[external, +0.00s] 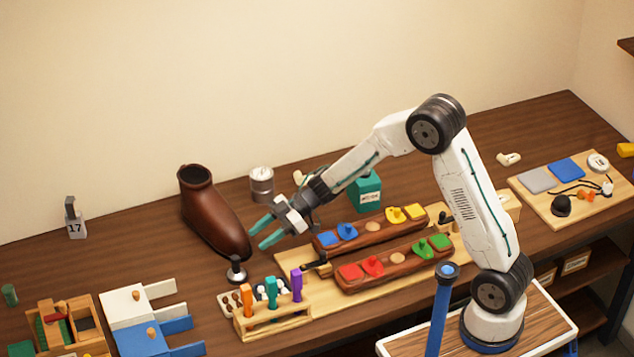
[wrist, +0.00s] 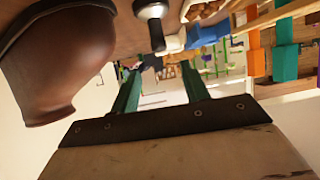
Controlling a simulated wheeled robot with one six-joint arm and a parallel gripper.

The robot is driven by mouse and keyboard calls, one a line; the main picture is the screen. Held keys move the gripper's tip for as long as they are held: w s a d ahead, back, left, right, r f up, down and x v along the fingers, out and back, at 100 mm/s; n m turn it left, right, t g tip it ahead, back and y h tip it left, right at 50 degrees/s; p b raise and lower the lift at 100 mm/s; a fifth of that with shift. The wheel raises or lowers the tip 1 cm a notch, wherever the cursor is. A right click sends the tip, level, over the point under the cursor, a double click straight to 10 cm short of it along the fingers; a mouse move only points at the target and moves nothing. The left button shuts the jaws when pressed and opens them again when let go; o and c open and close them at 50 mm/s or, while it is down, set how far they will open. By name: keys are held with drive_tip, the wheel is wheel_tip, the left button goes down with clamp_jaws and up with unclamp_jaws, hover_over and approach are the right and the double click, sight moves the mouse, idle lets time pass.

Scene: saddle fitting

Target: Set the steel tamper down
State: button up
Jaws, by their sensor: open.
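The steel tamper (external: 236,272) has a dark knob and a wider, shiny base. It stands upright on the dark bench, just below the toe of the brown boot form. In the wrist view a shiny round piece with a dark stem, likely the tamper (wrist: 154,18), is at the top edge, partly cut off. My gripper (external: 257,237) is open, with two teal fingers apart and nothing between them. It is above and to the right of the tamper, clear of it. The fingers also show in the wrist view (wrist: 161,70).
The brown boot form (external: 212,216) stands close left of my gripper. A wooden rack (external: 272,320) with orange, teal and purple handles is in front. A long board (external: 330,290) with coloured pieces lies to the right. A steel can (external: 262,184) stands behind. Bare bench lies left of the boot.

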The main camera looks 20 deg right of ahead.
drive_tip(key=shift+d+r, duration=0.1)
drive_tip(key=shift+d, duration=0.15)
drive_tip(key=shift+w, duration=0.1)
